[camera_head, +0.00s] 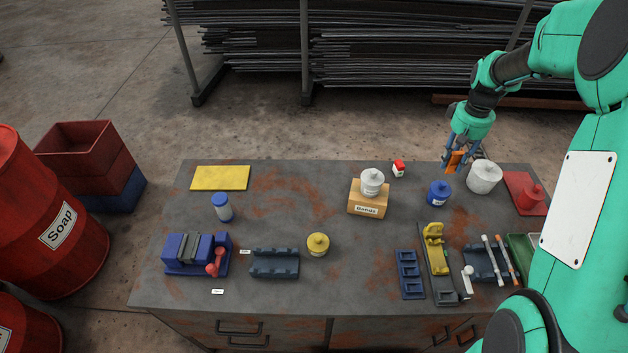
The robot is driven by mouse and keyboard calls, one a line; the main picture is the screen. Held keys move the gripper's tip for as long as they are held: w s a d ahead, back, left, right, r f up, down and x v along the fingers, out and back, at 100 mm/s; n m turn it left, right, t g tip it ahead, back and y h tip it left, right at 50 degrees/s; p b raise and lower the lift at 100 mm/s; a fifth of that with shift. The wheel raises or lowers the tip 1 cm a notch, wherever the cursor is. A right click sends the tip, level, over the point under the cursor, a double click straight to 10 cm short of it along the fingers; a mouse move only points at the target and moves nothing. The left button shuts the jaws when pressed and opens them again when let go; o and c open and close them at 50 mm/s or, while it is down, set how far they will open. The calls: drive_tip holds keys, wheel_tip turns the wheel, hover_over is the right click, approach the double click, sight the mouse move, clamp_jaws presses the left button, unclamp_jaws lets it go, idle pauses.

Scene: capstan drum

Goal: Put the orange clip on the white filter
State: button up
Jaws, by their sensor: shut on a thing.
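My gripper (462,156) is shut on the orange clip (454,161), holding it at the back right of the table. The clip is a small orange piece, partly covered by the fingers. Two white round, knobbed things are in view, and I cannot tell for sure which is the white filter. The larger white one (484,179) stands on the table just right of and below the gripper in the picture. A smaller white one (372,184) sits on a wooden box labelled Bands, left of the gripper. Whether the clip touches anything below is unclear.
A blue knobbed pot (438,194) stands close below the gripper. Racks and a yellow tool (434,250) lie at the front right, a blue vise (197,254) at the left.

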drive_tip(key=a+n+p, duration=0.5)
drive_tip(key=a+n, duration=0.3)
drive_tip(key=a, duration=2.6)
drive_tip(key=s+a+n+p, duration=0.1)
drive_tip(key=s+a+n, duration=0.3)
drive_tip(key=a, duration=0.5)
drive_tip(key=s+a+n+p, duration=0.1)
drive_tip(key=s+a+p, duration=0.1)
drive_tip(key=s+a, duration=0.65)
drive_tip(key=s+a+n+p, duration=0.1)
drive_tip(key=s+a+n, duration=0.25)
drive_tip(key=a, duration=0.75)
drive_tip(key=shift+s+a+f, duration=0.1)
drive_tip(key=shift+s+f, duration=0.05)
drive_tip(key=shift+f, duration=1.15)
drive_tip(key=shift+s+f, duration=0.15)
drive_tip(key=shift+f, duration=1.1)
drive_tip(key=w+a, duration=0.3)
drive_tip(key=w, duration=0.1)
drive_tip(key=w+a+f, duration=0.1)
drive_tip(key=w+a, duration=0.6)
drive_tip(key=w, duration=0.1)
drive_tip(key=shift+w+a+f, duration=0.1)
drive_tip(key=shift+a+f, duration=0.05)
drive_tip(key=shift+f, duration=0.05)
